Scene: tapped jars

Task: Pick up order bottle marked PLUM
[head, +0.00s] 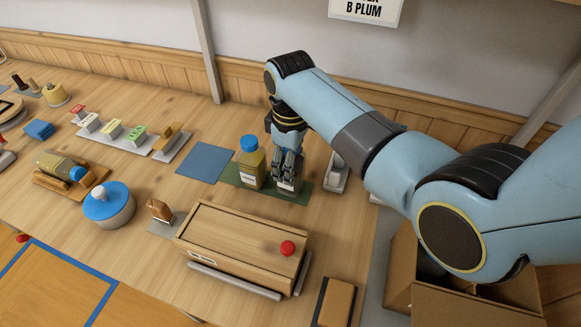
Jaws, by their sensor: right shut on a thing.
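My right gripper (288,172) points down over the green mat (231,179) and is shut on a bottle (287,187), mostly hidden by the fingers; only its lower part with a pale label shows. I cannot read that label, nor tell whether the bottle touches the mat. Just left of it stands an upright yellowish bottle (252,170) with a blue cap and a small white label, too small to read. A wall sign (366,9) at the top shows "B PLUM". My left gripper is not in view.
A wooden box (240,240) with a red knob stands in front. A blue mat (205,162) lies bare to the left. A blue-lidded pot (107,205), a bottle lying on a wooden cradle (62,172) and a cardboard box (440,300) at lower right are around.

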